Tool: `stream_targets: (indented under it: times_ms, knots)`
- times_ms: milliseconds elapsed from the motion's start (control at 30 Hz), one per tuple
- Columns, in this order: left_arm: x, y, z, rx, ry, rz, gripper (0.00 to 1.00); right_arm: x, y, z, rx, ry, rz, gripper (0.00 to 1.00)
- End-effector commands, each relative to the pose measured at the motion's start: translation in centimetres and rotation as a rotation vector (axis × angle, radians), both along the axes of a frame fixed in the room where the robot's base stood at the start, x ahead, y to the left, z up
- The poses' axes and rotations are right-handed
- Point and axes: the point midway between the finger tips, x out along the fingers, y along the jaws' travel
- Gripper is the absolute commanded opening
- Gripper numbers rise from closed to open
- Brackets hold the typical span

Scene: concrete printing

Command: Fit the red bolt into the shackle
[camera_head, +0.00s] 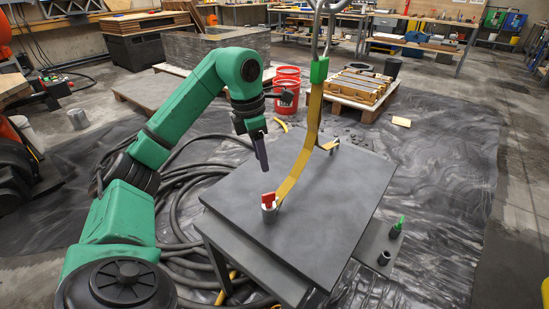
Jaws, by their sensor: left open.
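A green piece (319,70) hangs at the top of a yellow strap (312,125), below grey metal links (327,25). Which of these parts is the shackle I cannot tell clearly. The strap's lower end comes down beside the red bolt. My right gripper is not in view.
A low side shelf (369,248) at the table's right holds a green-topped piece (398,224) and an empty dark cup (385,258). Black hoses (185,185) lie on the floor at left. Red buckets (287,95) and a pallet (360,88) stand behind. Much of the tabletop is clear.

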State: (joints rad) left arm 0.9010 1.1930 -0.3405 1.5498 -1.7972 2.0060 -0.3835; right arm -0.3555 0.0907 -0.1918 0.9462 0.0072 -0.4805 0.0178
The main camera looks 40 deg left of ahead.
Motion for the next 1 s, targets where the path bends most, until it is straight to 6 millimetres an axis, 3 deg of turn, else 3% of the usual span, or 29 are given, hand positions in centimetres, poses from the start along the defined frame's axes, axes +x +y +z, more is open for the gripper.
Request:
stream_targets:
  times_ms: [300,600,967,1000]
  knots:
    - [0.7,-0.6,-7.2,-0.002,0.006,-0.003,0.46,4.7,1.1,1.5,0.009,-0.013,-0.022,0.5]
    - [1.6,-1.1,-13.1,-0.004,0.001,-0.003,0.46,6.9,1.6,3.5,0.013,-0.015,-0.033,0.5]
    - [1.7,-1.2,-13.9,-0.002,-0.001,-0.002,0.46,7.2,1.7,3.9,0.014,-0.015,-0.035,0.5]
    - [1.7,-1.2,-13.9,-0.002,-0.001,-0.002,0.31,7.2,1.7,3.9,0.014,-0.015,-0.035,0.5]
